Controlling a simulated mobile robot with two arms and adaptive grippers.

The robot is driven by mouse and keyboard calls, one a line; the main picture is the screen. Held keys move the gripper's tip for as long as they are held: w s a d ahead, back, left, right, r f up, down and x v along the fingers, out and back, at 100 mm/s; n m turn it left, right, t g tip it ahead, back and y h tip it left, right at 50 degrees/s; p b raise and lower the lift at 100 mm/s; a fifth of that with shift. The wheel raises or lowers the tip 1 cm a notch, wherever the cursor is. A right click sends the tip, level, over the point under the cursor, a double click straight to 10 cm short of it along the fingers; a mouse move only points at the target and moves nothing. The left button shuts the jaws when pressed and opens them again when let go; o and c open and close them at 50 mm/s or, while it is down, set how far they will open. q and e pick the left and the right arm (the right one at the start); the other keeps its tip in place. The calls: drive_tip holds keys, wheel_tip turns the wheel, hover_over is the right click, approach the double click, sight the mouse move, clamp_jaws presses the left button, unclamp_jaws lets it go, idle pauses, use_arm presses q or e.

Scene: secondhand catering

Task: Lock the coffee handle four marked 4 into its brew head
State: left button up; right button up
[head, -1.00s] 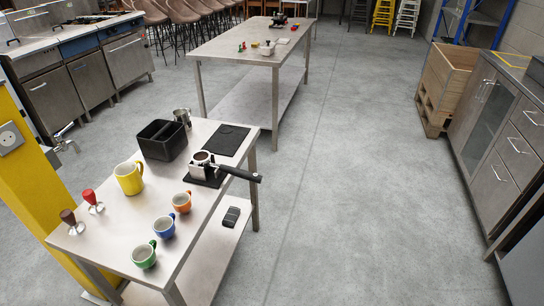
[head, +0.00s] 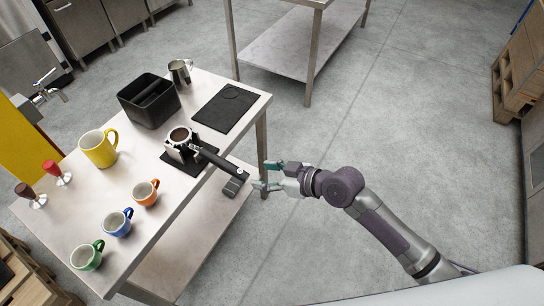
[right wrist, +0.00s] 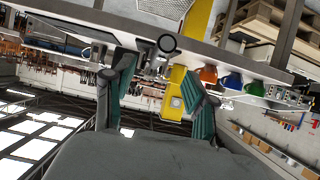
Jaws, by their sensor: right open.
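A coffee handle (head: 222,161) with a metal basket rests on a black stand (head: 178,162) on the steel table. Its black grip sticks out past the table's right edge. No number is readable on it, and I cannot make out a brew head. My right gripper (head: 263,176) is open and empty, just beyond the grip's free end. In the right wrist view, the round end of the coffee handle (right wrist: 167,43) shows ahead of the parted fingers (right wrist: 160,93). My left gripper is not in view.
On the table (head: 165,215) are a yellow mug (head: 98,149), orange, blue and green cups, two tampers, a black knock box (head: 148,100), a milk pitcher (head: 180,72) and a black mat (head: 224,108). A black block (head: 232,187) lies on the lower shelf.

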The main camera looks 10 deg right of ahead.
sight(242, 172)
drive_tip(key=b+x, duration=0.1)
drive_tip(key=x, duration=0.2)
drive_tip(key=shift+a+b, duration=0.35)
drive_tip(key=shift+b, duration=0.05)
drive_tip(key=shift+b+x, duration=0.8)
drive_tip(key=shift+x, duration=0.65)
drive_tip(key=shift+b+x, duration=0.7)
drive_tip(key=shift+x, duration=0.75)
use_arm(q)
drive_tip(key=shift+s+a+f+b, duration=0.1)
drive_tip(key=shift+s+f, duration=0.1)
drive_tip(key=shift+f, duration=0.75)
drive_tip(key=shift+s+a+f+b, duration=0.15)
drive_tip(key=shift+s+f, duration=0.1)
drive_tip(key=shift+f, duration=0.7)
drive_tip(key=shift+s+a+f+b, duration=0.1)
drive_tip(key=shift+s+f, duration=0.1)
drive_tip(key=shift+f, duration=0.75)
use_arm(e)
drive_tip(key=shift+x, duration=0.75)
drive_tip(key=shift+c, duration=0.3)
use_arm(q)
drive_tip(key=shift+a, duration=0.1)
use_arm(e)
clamp_jaws()
